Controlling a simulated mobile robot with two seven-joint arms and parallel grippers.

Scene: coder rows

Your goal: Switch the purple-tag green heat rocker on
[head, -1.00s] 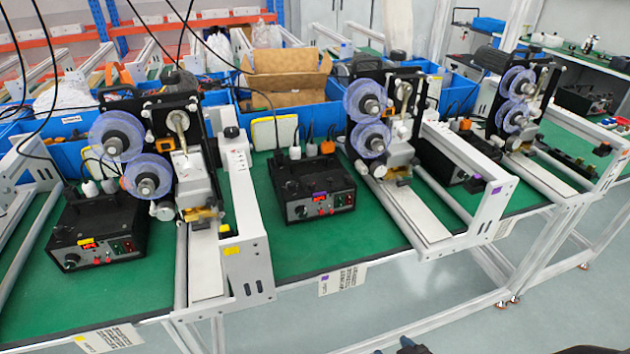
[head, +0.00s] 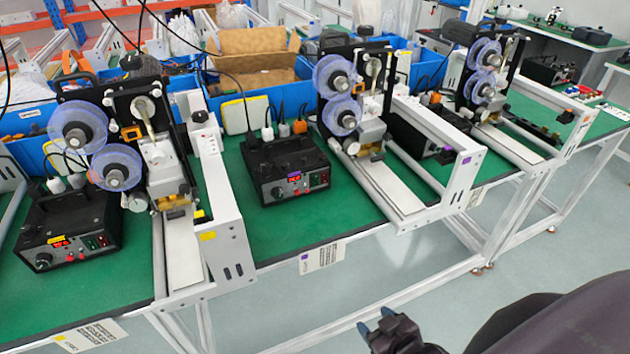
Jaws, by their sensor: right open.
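The purple-tag control box (head: 278,160) is black and stands on the green bench top in the middle of the head view. Its sloped front has a knob, a lit red display (head: 295,178) with the purple tag beside it, and small rockers at the right end. The green heat rocker (head: 314,181) is too small to tell its position. My right gripper (head: 375,320) is at the bottom, in front of and below the bench edge, well apart from the box. Its two fingertips are apart with nothing between them. My left gripper is out of view.
A similar yellow-tag box (head: 65,225) stands at left, and another dark box stands at right. Machines with purple reels (head: 337,77) and white rails (head: 375,185) flank the middle box. Green bench surface (head: 300,225) in front of it is clear.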

